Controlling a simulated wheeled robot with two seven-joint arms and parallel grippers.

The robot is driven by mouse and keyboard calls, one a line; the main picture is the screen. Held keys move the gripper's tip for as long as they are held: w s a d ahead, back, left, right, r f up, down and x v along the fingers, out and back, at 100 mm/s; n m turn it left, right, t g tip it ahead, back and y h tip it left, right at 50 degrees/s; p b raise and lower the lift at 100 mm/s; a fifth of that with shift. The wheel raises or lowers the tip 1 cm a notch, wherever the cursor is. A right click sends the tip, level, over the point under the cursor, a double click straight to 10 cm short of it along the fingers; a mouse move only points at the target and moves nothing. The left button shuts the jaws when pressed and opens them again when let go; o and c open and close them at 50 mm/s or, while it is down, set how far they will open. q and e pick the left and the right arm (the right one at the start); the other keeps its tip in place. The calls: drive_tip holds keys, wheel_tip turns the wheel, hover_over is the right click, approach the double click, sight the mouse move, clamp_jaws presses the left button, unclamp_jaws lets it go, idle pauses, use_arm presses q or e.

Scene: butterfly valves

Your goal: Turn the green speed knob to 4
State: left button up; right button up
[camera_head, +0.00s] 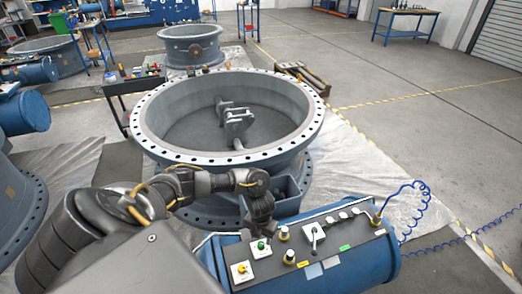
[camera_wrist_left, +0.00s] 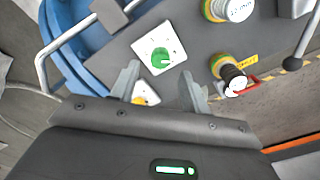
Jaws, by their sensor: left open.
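The green speed knob (camera_head: 261,245) sits on a small white plate on the dark top of the blue control box. In the left wrist view, the green knob (camera_wrist_left: 160,57) is round with a white plate around it; the marks on the plate are too small to read. My left gripper (camera_head: 262,226) hangs just above and behind the knob in the head view. In the left wrist view my left gripper (camera_wrist_left: 158,80) has its two fingers apart and empty, with the green knob ahead of the gap. The two look apart, though contact is hard to judge. My right gripper is out of view.
A yellow knob (camera_head: 242,268) on a white plate lies close by. A lever switch (camera_head: 313,233) and round knobs with yellow bases (camera_head: 289,256) share the panel (camera_head: 335,250). A silver handle (camera_wrist_left: 62,40) rises at the panel's edge. A large valve ring (camera_head: 145,130) stands behind.

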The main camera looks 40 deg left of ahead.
sight(261, 243)
use_arm(q)
drive_tip(key=shift+f, duration=2.05)
drive_tip(key=shift+c, duration=0.3)
drive_tip(key=c, duration=0.9)
